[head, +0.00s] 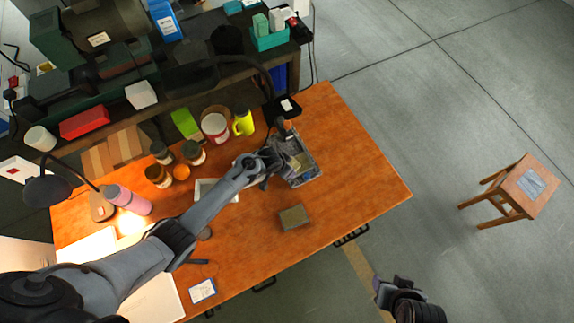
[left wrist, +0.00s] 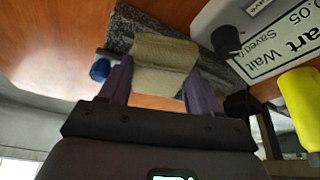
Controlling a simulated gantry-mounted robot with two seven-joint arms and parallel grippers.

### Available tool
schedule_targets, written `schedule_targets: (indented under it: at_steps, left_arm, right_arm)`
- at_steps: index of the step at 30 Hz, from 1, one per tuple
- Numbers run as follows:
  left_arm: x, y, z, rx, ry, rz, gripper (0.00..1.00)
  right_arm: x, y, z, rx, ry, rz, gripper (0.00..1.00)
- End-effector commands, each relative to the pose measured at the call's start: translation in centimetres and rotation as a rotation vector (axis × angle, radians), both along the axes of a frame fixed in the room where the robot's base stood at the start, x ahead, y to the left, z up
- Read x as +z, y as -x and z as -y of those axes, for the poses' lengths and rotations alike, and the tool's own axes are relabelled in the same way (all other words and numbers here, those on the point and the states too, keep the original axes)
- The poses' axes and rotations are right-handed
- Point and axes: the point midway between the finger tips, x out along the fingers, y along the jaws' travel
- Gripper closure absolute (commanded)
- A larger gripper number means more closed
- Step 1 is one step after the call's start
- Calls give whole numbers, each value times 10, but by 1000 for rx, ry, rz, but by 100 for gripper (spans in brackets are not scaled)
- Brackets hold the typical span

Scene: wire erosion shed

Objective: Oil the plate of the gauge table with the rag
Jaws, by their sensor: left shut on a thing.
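The gauge table's grey speckled plate (head: 310,178) lies near the back of the orange bench and also shows in the left wrist view (left wrist: 128,28). My left gripper (head: 283,163) is over the plate. In the left wrist view, its purple fingers (left wrist: 158,82) are shut on a folded beige rag (left wrist: 163,58). The rag also shows in the head view (head: 301,162). It is over the plate; whether it presses on the surface I cannot tell. My right gripper (head: 384,290) is at the bottom right, off the bench, and its fingers are unclear.
A tan and grey block (head: 293,217) lies on the bench in front of the plate. A yellow mug (head: 243,123), a white and red tin (head: 215,127) and several jars stand behind. The bench's right end is clear. A wooden stool (head: 530,185) stands apart on the floor.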

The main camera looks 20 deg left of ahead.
Motion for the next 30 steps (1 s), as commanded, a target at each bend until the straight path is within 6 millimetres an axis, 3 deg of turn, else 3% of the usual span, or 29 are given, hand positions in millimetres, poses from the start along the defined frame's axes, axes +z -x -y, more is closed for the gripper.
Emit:
schedule_targets:
  at_steps: [1, 18, 30]
  left_arm:
    - [18, -3, 1, -1, 2, 9, 66]
    - [65, -3, 1, -1, 2, 10, 66]
    - [72, -3, 1, -1, 2, 10, 66]
  right_arm:
    - [11, 0, 0, 0, 0, 1, 48]
    - [63, -2, 1, 0, 3, 7, 48]
    - [70, -1, 1, 0, 2, 4, 48]
